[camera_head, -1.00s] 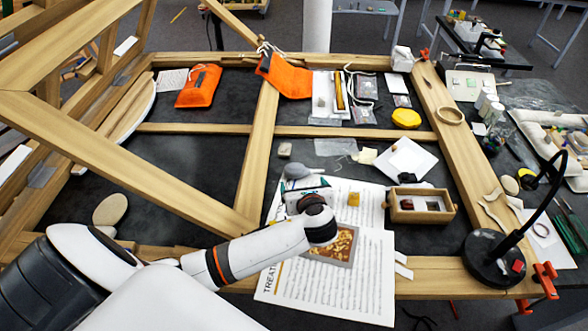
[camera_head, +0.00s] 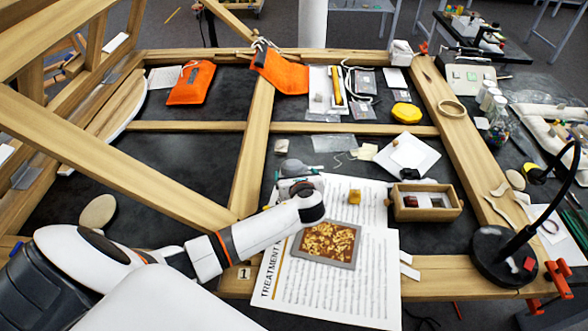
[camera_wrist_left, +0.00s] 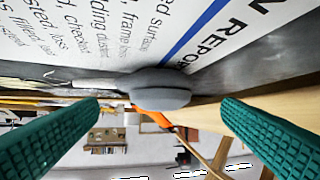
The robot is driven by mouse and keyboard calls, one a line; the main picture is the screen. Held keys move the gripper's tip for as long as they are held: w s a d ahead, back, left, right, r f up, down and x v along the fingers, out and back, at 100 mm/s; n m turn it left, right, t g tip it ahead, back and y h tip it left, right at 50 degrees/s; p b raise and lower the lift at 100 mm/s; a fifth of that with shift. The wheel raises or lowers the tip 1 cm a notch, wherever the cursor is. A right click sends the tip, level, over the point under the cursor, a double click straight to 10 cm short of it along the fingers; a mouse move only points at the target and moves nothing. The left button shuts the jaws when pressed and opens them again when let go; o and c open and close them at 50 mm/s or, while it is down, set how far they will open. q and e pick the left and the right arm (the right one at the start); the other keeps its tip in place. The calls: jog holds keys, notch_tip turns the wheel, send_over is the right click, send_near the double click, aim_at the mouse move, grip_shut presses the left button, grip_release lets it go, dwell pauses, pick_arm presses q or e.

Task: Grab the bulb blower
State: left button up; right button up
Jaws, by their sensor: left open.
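The bulb blower (camera_head: 293,168) is a grey rounded bulb lying on the dark work surface, just beyond the upper left edge of the printed sheet. My left gripper (camera_head: 298,181) is right at its near side in the head view, and its wrist partly covers that spot. In the left wrist view the grey bulb (camera_wrist_left: 160,88) shows between the two teal fingers (camera_wrist_left: 162,108), which are spread apart. I cannot tell whether the fingertips reach around it. My right gripper is not in view.
A printed treatment report (camera_head: 340,283) with a gilt fragment picture (camera_head: 328,244) lies below the wrist. Wooden beams (camera_head: 250,165) border the area. A black lamp (camera_head: 495,255) stands right.

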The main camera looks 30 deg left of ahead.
aim_at(293, 167)
pick_arm(q)
jog(key=x, duration=0.3)
jog(key=shift+w+a+r+p, duration=0.15)
jog(key=shift+w+a+p, duration=0.1)
jog(key=shift+a+p, duration=0.05)
jog(key=shift+w+a+f, duration=0.3)
jog(key=shift+w+a, duration=0.05)
jog(key=shift+w, duration=0.1)
jog(key=c, duration=1.1)
